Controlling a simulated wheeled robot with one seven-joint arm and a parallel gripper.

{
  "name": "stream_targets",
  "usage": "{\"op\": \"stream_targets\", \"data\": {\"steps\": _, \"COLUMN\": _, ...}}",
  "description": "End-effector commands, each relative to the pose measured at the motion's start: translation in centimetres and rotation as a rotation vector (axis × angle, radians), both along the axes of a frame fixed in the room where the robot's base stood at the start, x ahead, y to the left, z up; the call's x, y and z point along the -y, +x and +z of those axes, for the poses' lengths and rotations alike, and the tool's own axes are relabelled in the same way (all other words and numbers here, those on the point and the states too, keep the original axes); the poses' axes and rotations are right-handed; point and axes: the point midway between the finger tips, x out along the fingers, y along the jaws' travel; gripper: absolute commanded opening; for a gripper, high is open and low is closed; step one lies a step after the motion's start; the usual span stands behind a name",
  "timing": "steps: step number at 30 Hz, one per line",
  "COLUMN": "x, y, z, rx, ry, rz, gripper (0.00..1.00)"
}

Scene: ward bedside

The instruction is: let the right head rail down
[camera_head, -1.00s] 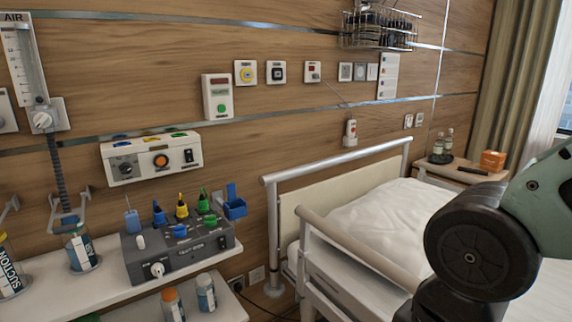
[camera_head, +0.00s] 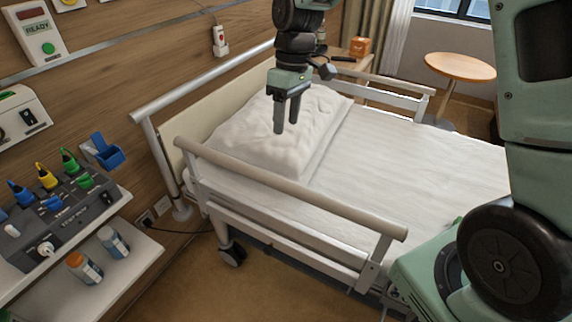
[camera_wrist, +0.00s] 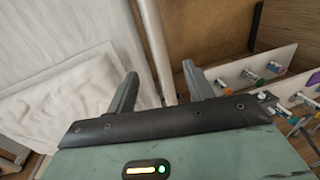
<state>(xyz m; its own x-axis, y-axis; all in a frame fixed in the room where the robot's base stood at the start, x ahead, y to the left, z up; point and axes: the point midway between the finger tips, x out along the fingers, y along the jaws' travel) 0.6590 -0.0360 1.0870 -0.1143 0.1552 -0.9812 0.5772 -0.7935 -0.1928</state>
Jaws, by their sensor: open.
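The near head-end side rail (camera_head: 290,188) is a pale bar on posts. It stands raised along the bed's near side, beside the pillow (camera_head: 262,135). My gripper (camera_head: 286,127) is open and empty, pointing down. In the head view it shows above the rail's top bar, against the pillow. In the wrist view, a pale rail bar (camera_wrist: 156,45) runs through the gap between the fingers of my gripper (camera_wrist: 160,70), apart from both fingertips. The height between fingers and bar is hard to tell. No release catch is clearly visible.
The far side rail (camera_head: 390,88) is raised. The headboard bar (camera_head: 195,85) stands close by on the left. A shelf (camera_head: 120,270) with bottles and a grey device is at the left. Floor (camera_head: 220,290) shows between shelf and bed.

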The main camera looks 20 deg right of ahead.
Motion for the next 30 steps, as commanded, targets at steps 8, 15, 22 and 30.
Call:
{"op": "stream_targets", "data": {"steps": 8, "x": 0.2, "y": 0.2, "z": -2.4, "rx": -0.006, "ry": 0.004, "rz": 0.001, "gripper": 0.52}}
{"op": "stream_targets", "data": {"steps": 15, "x": -0.7, "y": -0.4, "z": -7.2, "rx": -0.007, "ry": 0.003, "rz": 0.002, "gripper": 0.52}}
{"op": "stream_targets", "data": {"steps": 22, "x": -1.4, "y": -1.0, "z": -11.9, "rx": -0.007, "ry": 0.003, "rz": 0.001, "gripper": 0.52}}
{"op": "stream_targets", "data": {"steps": 30, "x": -2.1, "y": -1.4, "z": -15.9, "rx": -0.003, "ry": 0.004, "rz": -0.001, "gripper": 0.52}}
